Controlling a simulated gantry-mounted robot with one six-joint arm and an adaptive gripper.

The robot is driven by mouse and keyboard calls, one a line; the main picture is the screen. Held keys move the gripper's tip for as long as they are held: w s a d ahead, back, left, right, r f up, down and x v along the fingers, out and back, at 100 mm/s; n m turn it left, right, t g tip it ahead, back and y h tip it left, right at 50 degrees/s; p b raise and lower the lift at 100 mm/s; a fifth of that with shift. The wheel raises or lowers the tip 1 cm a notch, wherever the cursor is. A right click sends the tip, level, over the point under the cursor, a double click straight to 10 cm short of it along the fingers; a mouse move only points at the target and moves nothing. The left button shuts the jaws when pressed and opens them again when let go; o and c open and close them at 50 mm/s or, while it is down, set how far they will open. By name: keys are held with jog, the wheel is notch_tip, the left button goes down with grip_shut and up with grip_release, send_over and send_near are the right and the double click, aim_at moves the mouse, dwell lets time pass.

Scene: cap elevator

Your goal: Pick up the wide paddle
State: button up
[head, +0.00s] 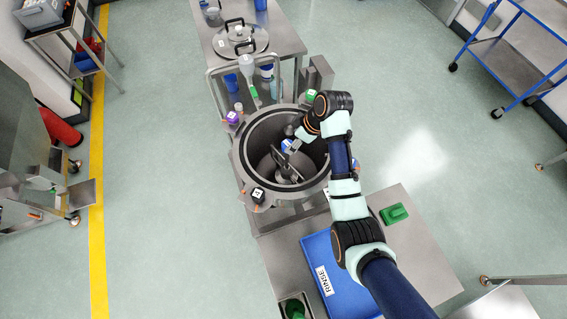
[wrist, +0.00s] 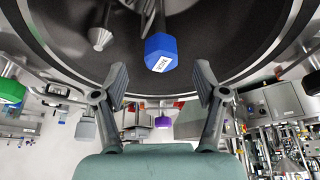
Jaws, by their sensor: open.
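My gripper (wrist: 161,82) is open, with its two fingers spread and nothing between the tips. A blue faceted block (wrist: 160,52) with a white label sits just beyond the fingertips, roughly centred between them, on a metal stem; the lettering is hard to read. I cannot tell for certain that it belongs to the wide paddle. In the head view the blue block (head: 288,146) shows inside the round steel vessel (head: 243,165), close to my gripper (head: 297,143). A metal stirrer (head: 285,166) stands in the vessel, partly hidden by its depth and my arm.
Around the vessel rim are a purple cap (head: 233,117) and a dark cap (head: 258,195) with white labels. A lid (head: 240,42) lies on the bench behind. A blue RINSE tray (head: 318,262) and a green block (head: 394,214) are in front.

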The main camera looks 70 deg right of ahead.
aim_at(288, 144)
jog(key=x, duration=0.5)
jog(key=shift+w, duration=0.35)
jog(key=shift+r, duration=0.1)
grip_shut()
